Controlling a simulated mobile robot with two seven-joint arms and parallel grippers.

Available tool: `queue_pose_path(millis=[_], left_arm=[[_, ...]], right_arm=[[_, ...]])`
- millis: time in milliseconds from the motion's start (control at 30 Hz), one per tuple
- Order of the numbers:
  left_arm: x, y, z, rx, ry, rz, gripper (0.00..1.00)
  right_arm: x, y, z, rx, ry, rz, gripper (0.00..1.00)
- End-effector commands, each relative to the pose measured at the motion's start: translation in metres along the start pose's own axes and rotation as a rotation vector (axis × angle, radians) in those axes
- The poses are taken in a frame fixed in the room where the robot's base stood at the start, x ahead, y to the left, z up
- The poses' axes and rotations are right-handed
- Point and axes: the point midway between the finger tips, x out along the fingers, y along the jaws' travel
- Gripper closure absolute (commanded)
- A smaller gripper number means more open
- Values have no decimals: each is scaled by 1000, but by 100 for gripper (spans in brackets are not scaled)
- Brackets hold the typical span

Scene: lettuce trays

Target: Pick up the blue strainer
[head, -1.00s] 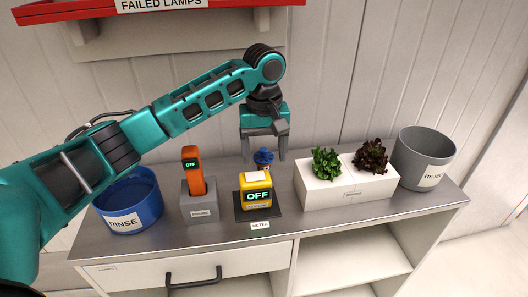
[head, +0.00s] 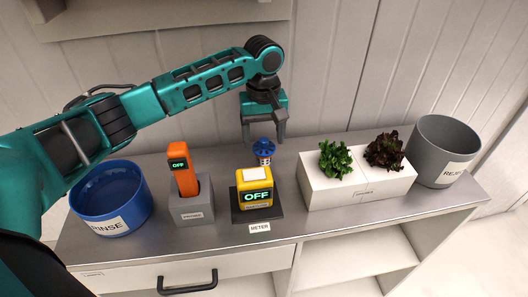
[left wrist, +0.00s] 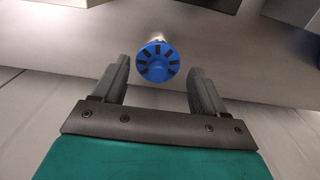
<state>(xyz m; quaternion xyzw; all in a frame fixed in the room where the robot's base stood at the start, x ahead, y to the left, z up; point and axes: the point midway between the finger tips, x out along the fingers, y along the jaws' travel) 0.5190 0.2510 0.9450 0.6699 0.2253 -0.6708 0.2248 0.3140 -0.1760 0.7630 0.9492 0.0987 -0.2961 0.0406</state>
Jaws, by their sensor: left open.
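The blue strainer (head: 264,147) has a round slotted blue top and stands on the counter just behind the yellow meter. In the left wrist view its slotted top (left wrist: 157,62) shows between and slightly beyond the two fingertips. My left gripper (head: 265,137) is open, with its fingers pointing down at the strainer. I cannot tell whether a finger touches it. The lower part of the strainer is hidden by the meter. My right gripper is not in view.
The yellow meter (head: 255,188) reads OFF. An orange device (head: 183,172) stands in a grey holder (head: 192,208). A blue RINSE tub (head: 112,222) is at left. A white planter (head: 330,196) with two lettuces and a grey REJECT bin (head: 444,135) are at right.

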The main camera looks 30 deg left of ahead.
Motion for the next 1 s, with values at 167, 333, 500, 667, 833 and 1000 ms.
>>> queue_pose_path(millis=[167,333,500,667,833,1000], left_arm=[[14,0,-1,0,-1,-1,28],[41,2,-3,2,0,-2,28],[56,2,-3,3,1,1,28],[57,2,-3,3,2,1,28],[56,2,-3,2,2,1,36],[56,2,-3,2,2,1,53]], right_arm=[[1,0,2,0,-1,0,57],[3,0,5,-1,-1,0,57],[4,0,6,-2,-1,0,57],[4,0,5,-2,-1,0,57],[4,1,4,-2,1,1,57],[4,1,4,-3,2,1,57]])
